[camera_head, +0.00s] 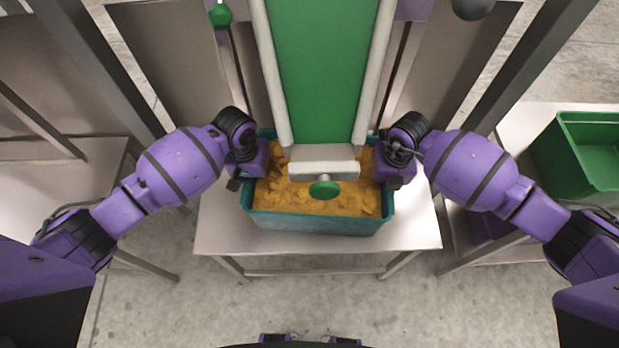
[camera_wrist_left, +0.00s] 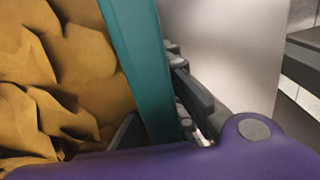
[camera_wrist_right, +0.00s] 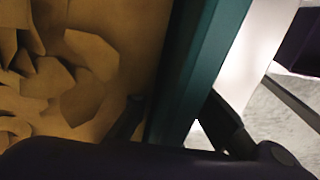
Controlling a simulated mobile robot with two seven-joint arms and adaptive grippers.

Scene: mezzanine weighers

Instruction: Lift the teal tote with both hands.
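The teal tote (camera_head: 315,224) stands on a metal table and holds orange-brown chunky pieces (camera_head: 318,200). My left gripper (camera_head: 250,172) is at the tote's left end wall. In the left wrist view, its fingers lie on both sides of the teal wall (camera_wrist_left: 140,60), close against it. My right gripper (camera_head: 390,172) is at the right end wall. In the right wrist view, its dark fingers also lie on both sides of the wall (camera_wrist_right: 205,60) and appear to touch it. The right inner finger is dim. The tote's far rim is partly hidden by the conveyor end.
A green conveyor belt (camera_head: 325,70) with pale side rails ends over the tote's far part, with a green knob (camera_head: 325,190) at its end. The metal table (camera_head: 420,225) has bare space around the tote. A green crate (camera_head: 598,158) stands on a table at right.

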